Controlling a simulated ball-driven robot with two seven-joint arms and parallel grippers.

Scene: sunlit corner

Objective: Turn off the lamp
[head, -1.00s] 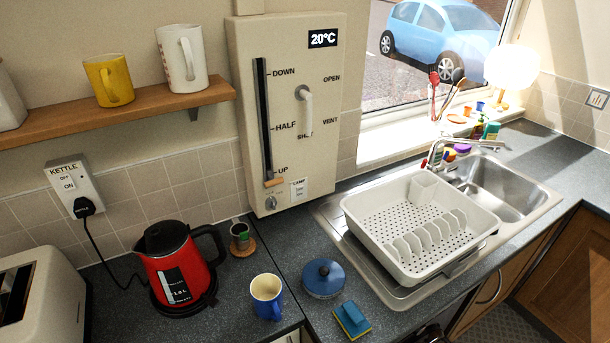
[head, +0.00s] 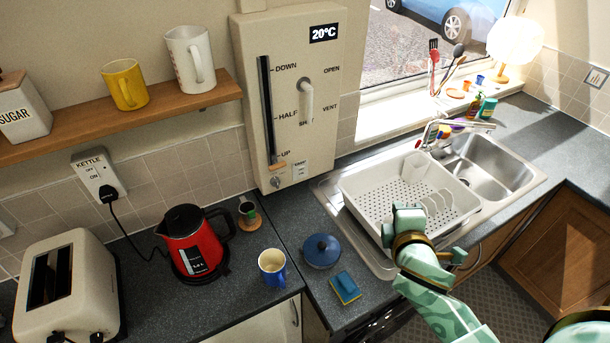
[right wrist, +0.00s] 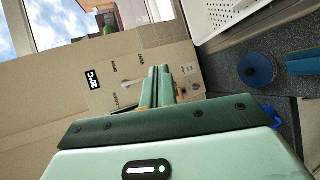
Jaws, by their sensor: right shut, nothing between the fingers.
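The lamp (head: 515,42) is a glowing white shade on a wooden base, at the right end of the windowsill in the head view. A small white switch plate (head: 299,168) is on the lower right of the beige wall panel (head: 290,60); its lettering is too small to read surely. Another switch plate (head: 596,78) is on the right wall tiles. My right gripper (head: 406,215) is in front of the dish rack's near edge, apart from the lamp and both plates. In the right wrist view its fingers (right wrist: 160,84) are together and empty, with the panel beyond. My left gripper is out of view.
The dish rack (head: 355,187) stands on the sink's drainer. The far right counter is clear.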

